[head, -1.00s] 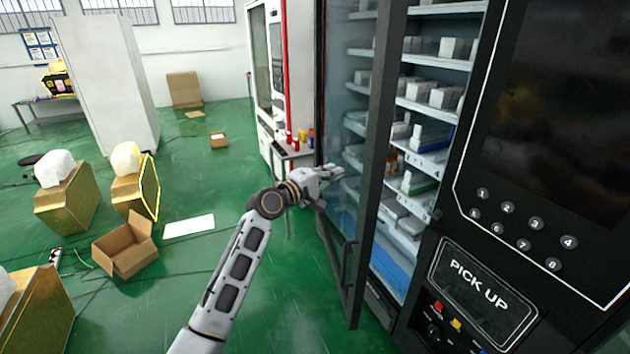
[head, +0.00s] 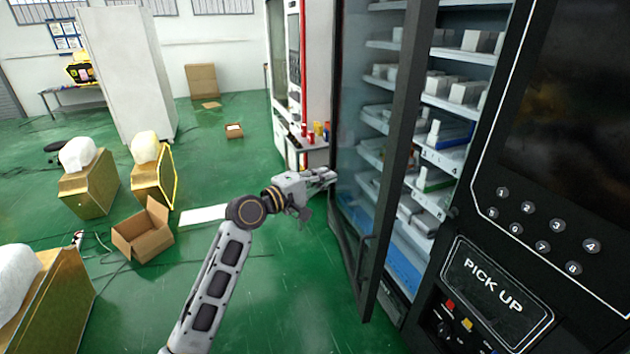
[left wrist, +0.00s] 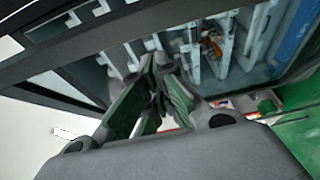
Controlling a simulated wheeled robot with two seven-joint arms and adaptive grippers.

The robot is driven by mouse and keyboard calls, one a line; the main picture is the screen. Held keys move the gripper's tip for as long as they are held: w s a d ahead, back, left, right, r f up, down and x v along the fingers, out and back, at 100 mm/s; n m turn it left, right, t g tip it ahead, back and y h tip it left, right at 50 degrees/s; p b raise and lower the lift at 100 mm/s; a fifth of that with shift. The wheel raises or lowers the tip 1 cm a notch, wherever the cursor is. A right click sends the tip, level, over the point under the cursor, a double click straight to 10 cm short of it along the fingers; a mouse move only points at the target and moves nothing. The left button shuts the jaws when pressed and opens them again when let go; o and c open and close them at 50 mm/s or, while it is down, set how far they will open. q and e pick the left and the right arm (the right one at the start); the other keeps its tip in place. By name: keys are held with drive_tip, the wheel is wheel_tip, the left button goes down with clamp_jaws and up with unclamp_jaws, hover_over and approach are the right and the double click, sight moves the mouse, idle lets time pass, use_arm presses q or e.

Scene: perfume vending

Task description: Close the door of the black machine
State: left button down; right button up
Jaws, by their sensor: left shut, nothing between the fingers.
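The black machine (head: 482,210) stands at the right in the head view, with a keypad and a "PICK UP" slot on its front. Its glass door (head: 352,150) has a dark frame and a handle low on its edge. The door stands open, with a gap through which the shelves show. My left gripper (head: 331,176) is shut and empty, at the outer side of the door, close to the glass. Whether it touches the glass I cannot tell. In the left wrist view the closed fingers (left wrist: 150,95) point toward the door and shelves. My right gripper is not in view.
White boxes (head: 466,92) stand on the machine's shelves. Another red and white machine (head: 316,70) stands behind the door. An open cardboard box (head: 143,237) and wrapped crates (head: 88,188) are on the green floor at the left. The floor around my left arm is mostly clear.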

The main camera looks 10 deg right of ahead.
use_arm(q)
drive_tip(key=shift+v, duration=1.4)
